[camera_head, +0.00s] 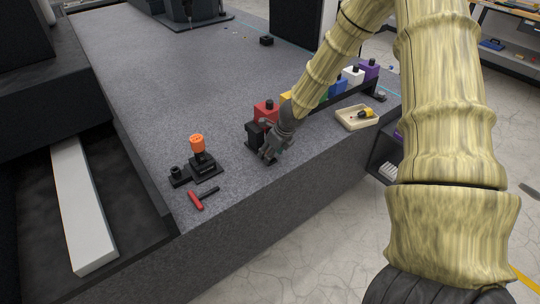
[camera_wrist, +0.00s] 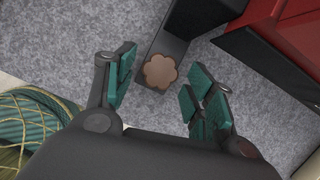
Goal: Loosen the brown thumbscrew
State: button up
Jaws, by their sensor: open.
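The brown thumbscrew (camera_wrist: 160,71) shows in the wrist view as a lobed, flower-shaped head at the end of a dark block (camera_wrist: 187,30). My gripper (camera_wrist: 158,92) is open, with its teal-padded fingers on either side of the thumbscrew in that view. I cannot tell whether the fingers have any contact with it; gaps show on both sides. In the head view my gripper (camera_head: 270,153) is low over the granite, at the front of the row of coloured blocks. The thumbscrew is hidden there behind my gripper.
A red block (camera_head: 266,111) stands just behind my gripper, with blue, white and purple blocks (camera_head: 371,69) further along. The granite (camera_head: 160,90) beyond is mostly clear.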

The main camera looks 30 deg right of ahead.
jog(key=shift+f, duration=0.1)
jog(key=shift+c, duration=0.4)
jog(key=c, duration=0.9)
jog(key=shift+a, duration=0.1)
jog(key=shift+r+p, duration=0.2)
jog(key=shift+p, duration=0.65)
